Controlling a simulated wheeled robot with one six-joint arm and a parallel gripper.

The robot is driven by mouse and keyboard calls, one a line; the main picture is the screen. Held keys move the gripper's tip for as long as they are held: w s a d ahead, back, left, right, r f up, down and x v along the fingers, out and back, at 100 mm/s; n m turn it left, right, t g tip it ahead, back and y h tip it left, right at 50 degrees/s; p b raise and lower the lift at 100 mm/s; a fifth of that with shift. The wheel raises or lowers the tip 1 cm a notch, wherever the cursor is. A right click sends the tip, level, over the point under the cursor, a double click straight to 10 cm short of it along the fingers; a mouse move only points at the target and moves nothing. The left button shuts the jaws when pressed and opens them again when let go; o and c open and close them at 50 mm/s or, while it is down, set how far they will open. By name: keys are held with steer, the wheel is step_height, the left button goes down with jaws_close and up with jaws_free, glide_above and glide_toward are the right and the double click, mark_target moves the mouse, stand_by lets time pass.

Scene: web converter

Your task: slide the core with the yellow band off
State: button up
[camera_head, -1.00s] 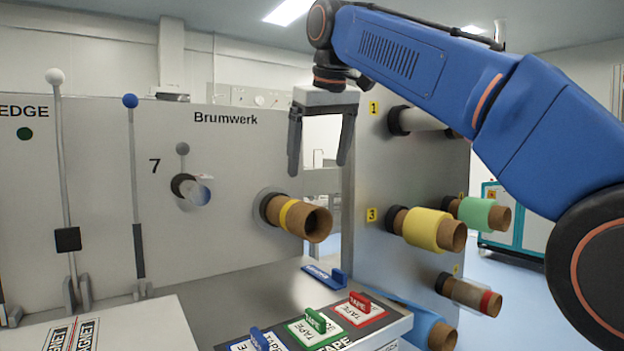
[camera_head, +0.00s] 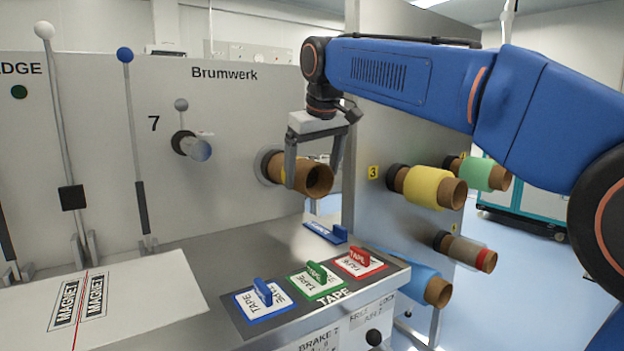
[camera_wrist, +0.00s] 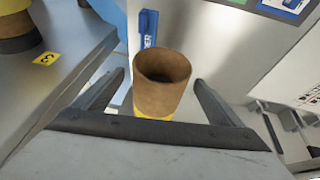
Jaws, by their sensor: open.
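The brown cardboard core (camera_head: 318,180) with the yellow band sits on a spindle that sticks out of the grey machine panel. Its yellow band is mostly hidden behind a finger in the head view. My gripper (camera_head: 312,186) is open, with its fingers pointing down on either side of the core. In the wrist view the core (camera_wrist: 160,90) stands between the open fingers (camera_wrist: 163,90), with a strip of yellow (camera_wrist: 152,117) showing near the palm. Gaps show between the core and both fingers there, so I see no grip on it.
A side panel at right carries several rolls, among them a yellow one (camera_head: 428,187) and a green one (camera_head: 484,173). Below lies a steel table with blue (camera_head: 264,298), green (camera_head: 316,280) and red (camera_head: 358,262) tape blocks. A blue-handled lever (camera_head: 132,140) stands at left.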

mark_target(322, 197)
steer(key=shift+x, duration=1.2)
steer(key=c, duration=1.5)
steer(key=shift+o, duration=0.2)
steer(key=shift+s+d, duration=0.1)
steer(key=shift+s+d, duration=0.65)
steer(key=shift+s, duration=0.35)
steer(key=shift+s+d, duration=0.7)
steer(key=shift+s, duration=0.35)
